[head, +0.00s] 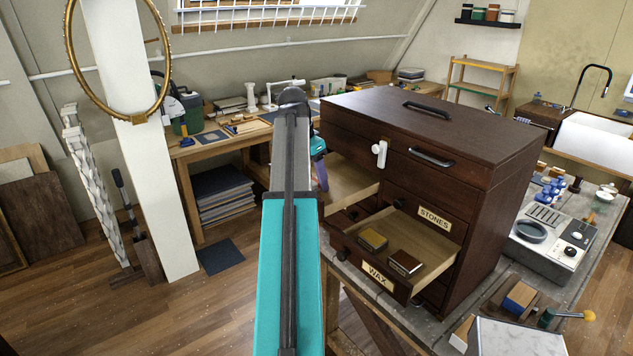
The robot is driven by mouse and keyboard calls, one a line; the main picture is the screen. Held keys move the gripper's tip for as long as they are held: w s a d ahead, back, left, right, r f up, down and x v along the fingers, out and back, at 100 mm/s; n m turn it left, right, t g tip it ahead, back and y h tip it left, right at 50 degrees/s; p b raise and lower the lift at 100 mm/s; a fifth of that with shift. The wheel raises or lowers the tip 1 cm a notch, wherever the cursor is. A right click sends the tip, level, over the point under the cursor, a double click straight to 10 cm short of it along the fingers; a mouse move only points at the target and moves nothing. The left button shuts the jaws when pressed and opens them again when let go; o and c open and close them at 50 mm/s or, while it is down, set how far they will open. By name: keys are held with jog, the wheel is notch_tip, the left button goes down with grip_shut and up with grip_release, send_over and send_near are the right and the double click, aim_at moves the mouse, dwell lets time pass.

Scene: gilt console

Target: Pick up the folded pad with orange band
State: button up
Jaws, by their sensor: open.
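I cannot make out a folded pad with an orange band for certain. The open drawer labelled WAX (377,275) holds a yellowish-brown block (373,239) and a dark brown block with a pale edge (405,262). Another open drawer (350,184) above it, on the left, is partly hidden by my arm. My teal and grey arm rises through the middle of the head view. A small teal and purple part of it shows beside the upper drawer. My gripper's fingers are hidden behind the arm.
The dark wooden chest (430,125) stands on a grey workbench (590,235). A grey device (547,240) and a blue and tan block (520,298) are to its right. A white post (145,150) stands at left. Wooden floor (225,310) is clear at lower left.

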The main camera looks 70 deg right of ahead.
aim_at(315, 180)
dwell(0.6)
jog(key=c, duration=1.1)
notch_tip(315, 180, up, 8)
jog(key=b, duration=0.3)
jog(key=shift+d+b, duration=0.1)
jog(key=shift+b, duration=0.3)
jog(key=shift+r, duration=0.95)
jog(key=shift+o, duration=0.9)
jog(key=shift+c, duration=0.7)
